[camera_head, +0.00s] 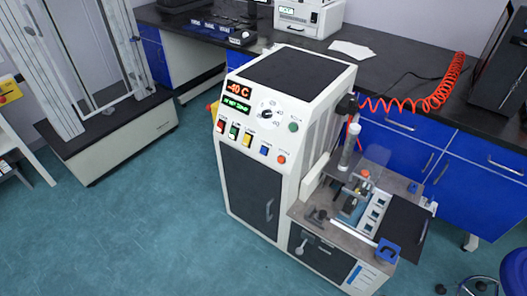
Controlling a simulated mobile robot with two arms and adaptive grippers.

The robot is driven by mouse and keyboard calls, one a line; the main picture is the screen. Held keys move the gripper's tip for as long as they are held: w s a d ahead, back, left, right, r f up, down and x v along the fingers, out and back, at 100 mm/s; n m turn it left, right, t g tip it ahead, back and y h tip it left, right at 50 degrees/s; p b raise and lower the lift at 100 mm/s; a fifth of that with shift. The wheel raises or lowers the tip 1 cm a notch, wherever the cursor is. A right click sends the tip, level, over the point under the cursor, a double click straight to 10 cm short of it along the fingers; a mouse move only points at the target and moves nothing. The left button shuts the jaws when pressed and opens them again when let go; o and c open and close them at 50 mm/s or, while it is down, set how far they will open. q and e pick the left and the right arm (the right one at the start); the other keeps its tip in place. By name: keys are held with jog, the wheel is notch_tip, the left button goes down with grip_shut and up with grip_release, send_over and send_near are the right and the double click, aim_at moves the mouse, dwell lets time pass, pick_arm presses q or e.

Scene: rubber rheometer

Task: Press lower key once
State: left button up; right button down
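The machine (255,185) is a white cabinet with a dark top and a sloped control panel, standing in the middle. Its panel has a red display (239,90) reading about "-40 C" and a green display (236,104) below it. Under them runs a row of keys: red (221,125), green (233,131), yellow (247,140), blue (264,149) and a round orange one (282,159). A dial (267,114) and a round green button (293,127) sit above. The key labels are too small to read, so I cannot tell which is the lower key. Neither gripper shows.
A side platform (310,207) with a clamp-like fixture adjoins the machine's right side. A red coiled hose (430,100) runs to the right. A black-topped bench with blue cabinets (390,142) stands behind. The teal floor (150,225) is clear in front and left.

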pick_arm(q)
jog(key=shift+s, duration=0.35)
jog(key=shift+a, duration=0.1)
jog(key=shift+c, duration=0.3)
